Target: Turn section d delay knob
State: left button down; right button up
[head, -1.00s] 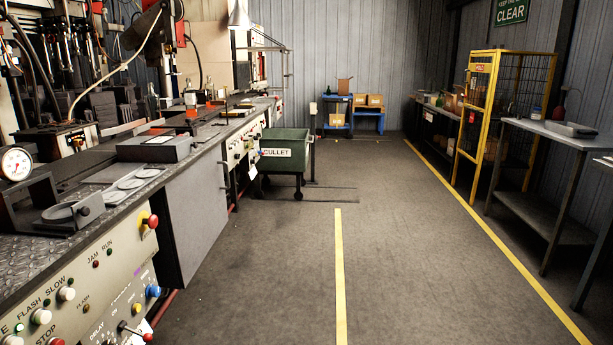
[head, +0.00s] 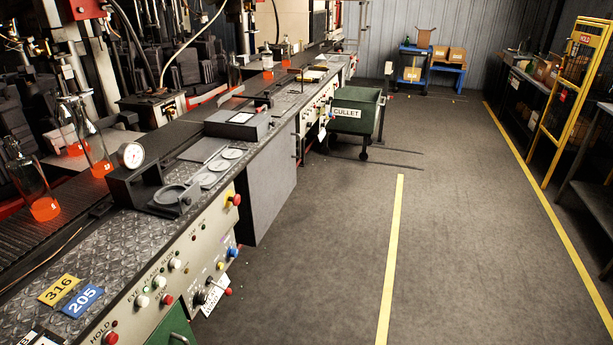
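A cream control panel (head: 195,265) faces the aisle on the left side of the head view. A dark round knob (head: 200,297) sits low on it, among small dials and beside a lever with a red tip (head: 228,291). The lettering around the knob is too small to read, so I cannot tell its section or setting. A blue knob (head: 232,251) and a red button (head: 235,199) are higher on the panel. Neither of my grippers is in view, and nothing touches the panel.
Bottles with glowing orange bases (head: 44,208) stand at the far left. Yellow 316 (head: 59,290) and blue 205 (head: 83,300) plates lie on the tread-plate ledge. A green CULLET cart (head: 357,113) stands further along the machine. The grey floor (head: 320,260) beside the panel is clear.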

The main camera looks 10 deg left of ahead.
aim_at(198, 298)
jog(key=u, duration=1.2)
jog(key=i+l, duration=0.1)
jog(key=l, duration=0.25)
jog(key=i+l, duration=0.1)
jog(key=l, duration=0.3)
jog(key=i+l, duration=0.15)
jog(key=l, duration=0.2)
jog(key=i+l, duration=0.1)
jog(key=l, duration=0.3)
jog(key=i+l, duration=0.1)
jog(key=l, duration=0.25)
